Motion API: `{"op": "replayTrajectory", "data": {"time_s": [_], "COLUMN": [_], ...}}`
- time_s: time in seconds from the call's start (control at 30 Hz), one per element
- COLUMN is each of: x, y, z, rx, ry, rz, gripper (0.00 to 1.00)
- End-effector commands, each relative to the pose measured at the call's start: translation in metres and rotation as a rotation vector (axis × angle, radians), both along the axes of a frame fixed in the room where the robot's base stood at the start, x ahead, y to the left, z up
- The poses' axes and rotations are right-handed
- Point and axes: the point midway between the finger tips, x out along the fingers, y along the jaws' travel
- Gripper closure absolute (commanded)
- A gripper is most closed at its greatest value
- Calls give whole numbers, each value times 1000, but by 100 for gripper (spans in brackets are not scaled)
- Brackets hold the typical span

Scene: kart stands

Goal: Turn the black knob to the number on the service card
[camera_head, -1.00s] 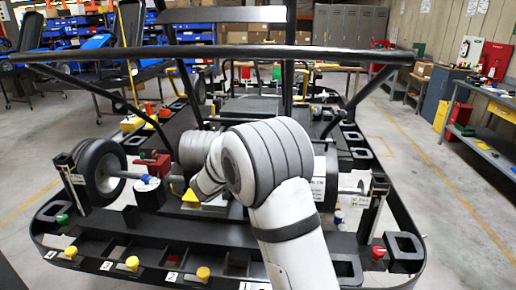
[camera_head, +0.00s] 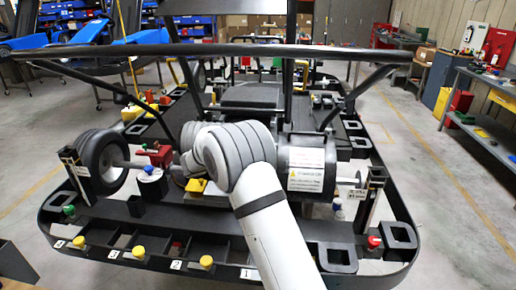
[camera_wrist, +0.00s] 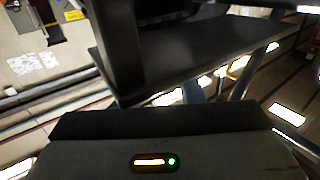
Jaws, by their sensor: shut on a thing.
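My gripper (camera_wrist: 155,120) shows as a dark band above a grey housing with a lit indicator in the wrist view. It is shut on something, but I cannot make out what. A large black block (camera_wrist: 195,50) fills the middle of that view, close to it. In the head view my arm bends down over the kart's left middle and hides the gripper's tips. I cannot pick out the black knob.
The kart stand's black frame (camera_head: 100,213) surrounds the work area. A wheel (camera_head: 88,165) stands at left, beside a blue-topped knob (camera_head: 152,171). Yellow knobs (camera_head: 138,252) and numbered tags line the front. A red knob (camera_head: 374,242) is at front right. A black bar (camera_head: 220,50) crosses above.

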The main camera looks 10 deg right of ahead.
Motion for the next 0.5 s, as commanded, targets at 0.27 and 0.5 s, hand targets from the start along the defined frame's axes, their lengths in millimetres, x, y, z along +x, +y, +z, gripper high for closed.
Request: {"op": "replayTrajectory", "data": {"time_s": [0.27,0.5], "x": [0,0], "y": [-1,0], "z": [2,1], "rx": [-1,0], "ry": [-3,-2], "rz": [0,1], "gripper": [63,46]}}
